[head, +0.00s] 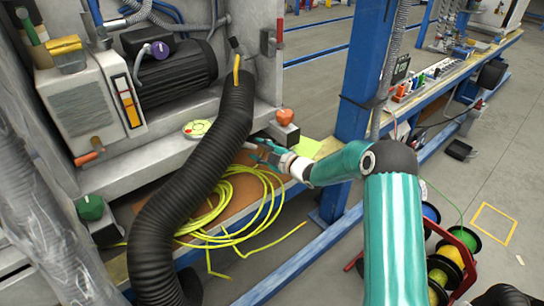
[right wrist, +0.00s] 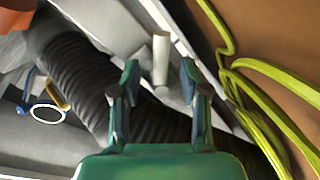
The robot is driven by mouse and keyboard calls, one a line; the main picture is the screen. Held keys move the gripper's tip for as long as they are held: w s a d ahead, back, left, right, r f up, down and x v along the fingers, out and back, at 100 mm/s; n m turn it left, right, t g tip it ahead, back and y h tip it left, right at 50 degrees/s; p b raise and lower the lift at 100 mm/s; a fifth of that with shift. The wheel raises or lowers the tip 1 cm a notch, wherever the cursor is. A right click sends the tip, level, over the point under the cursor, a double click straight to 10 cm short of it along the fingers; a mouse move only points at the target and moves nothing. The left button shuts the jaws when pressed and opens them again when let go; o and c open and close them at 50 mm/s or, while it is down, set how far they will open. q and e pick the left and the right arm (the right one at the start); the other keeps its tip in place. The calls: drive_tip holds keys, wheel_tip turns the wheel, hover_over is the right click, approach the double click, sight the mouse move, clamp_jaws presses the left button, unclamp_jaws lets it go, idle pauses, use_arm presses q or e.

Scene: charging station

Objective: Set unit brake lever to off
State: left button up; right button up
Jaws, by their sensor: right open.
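My right gripper (head: 264,152) reaches in from the right beside the machine's lower ledge. In the right wrist view, my right gripper (right wrist: 159,78) is open, its two teal fingers spread apart. A short pale rod (right wrist: 161,58) lies in line with the gap between the fingertips. It looks like a lever handle, but no label or off mark is readable. It shows small in the head view (head: 249,146), just left of the fingertips. I cannot tell whether the fingers touch it. My left gripper is out of view.
A thick black corrugated hose (head: 190,185) runs left of my right gripper. A yellow cable coil (head: 235,205) lies below it. A red knob (head: 284,117) on a block stands just above. A blue post (head: 362,70) rises to the right.

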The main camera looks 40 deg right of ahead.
drive_tip(key=v, duration=0.7)
